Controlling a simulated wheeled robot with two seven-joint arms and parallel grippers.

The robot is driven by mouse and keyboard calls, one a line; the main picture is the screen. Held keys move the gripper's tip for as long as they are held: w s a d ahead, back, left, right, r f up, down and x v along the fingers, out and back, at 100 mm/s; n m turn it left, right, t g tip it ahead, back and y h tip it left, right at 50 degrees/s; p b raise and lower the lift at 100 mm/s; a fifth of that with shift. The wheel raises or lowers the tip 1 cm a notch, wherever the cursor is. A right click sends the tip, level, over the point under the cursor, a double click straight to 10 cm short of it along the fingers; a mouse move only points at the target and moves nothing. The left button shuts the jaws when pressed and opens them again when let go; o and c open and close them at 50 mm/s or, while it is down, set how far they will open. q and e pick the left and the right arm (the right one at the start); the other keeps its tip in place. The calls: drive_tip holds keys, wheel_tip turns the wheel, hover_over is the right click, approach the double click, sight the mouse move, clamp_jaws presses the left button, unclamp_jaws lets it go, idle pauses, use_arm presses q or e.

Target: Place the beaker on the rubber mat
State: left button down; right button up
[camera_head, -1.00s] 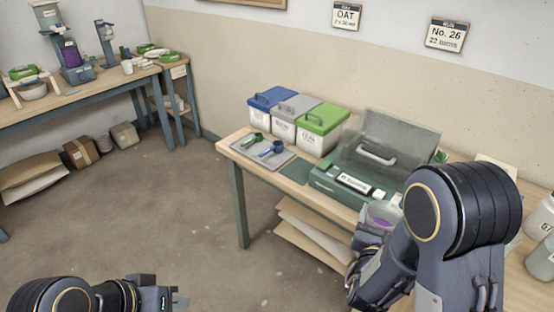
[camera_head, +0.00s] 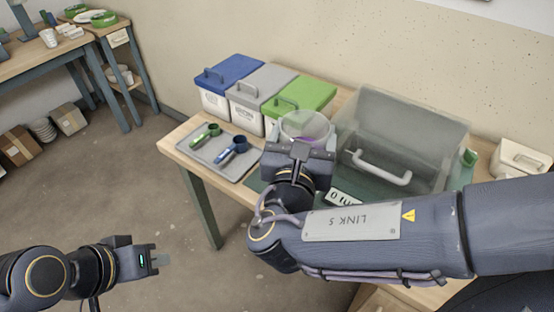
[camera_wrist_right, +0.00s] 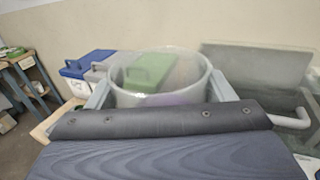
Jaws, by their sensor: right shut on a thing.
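The beaker (camera_head: 306,124) is clear and round, with something purple inside. My right gripper (camera_head: 303,143) is shut on it, with one finger on each side of its wall. In the right wrist view the beaker (camera_wrist_right: 160,76) stands upright between the fingers. In the head view it appears over the table in front of the green-lidded bucket; its base is hidden by the gripper. The dark green rubber mat (camera_head: 257,184) shows only as a strip beside the grey tray, mostly hidden behind my right arm. My left gripper (camera_head: 158,259) hangs over the floor, away from the table.
Blue-lidded (camera_head: 228,86), grey-lidded (camera_head: 258,88) and green-lidded (camera_head: 302,95) buckets stand along the back. A grey tray (camera_head: 232,168) holds a green scoop and a blue scoop. A dark green device with a raised clear cover (camera_head: 410,125) stands at right.

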drive_tip(key=w+a+f, duration=0.3)
drive_tip(key=w+f, duration=0.3)
drive_tip(key=w+a+f, duration=0.2)
drive_tip(key=w+f, duration=0.4)
drive_tip(key=shift+w+a+f+b, duration=0.25)
drive_tip(key=shift+a+f+b, duration=0.05)
drive_tip(key=shift+a+b, duration=0.15)
drive_tip(key=shift+f, duration=0.2)
drive_tip(key=o, duration=2.1)
drive_tip(key=shift+c, duration=0.2)
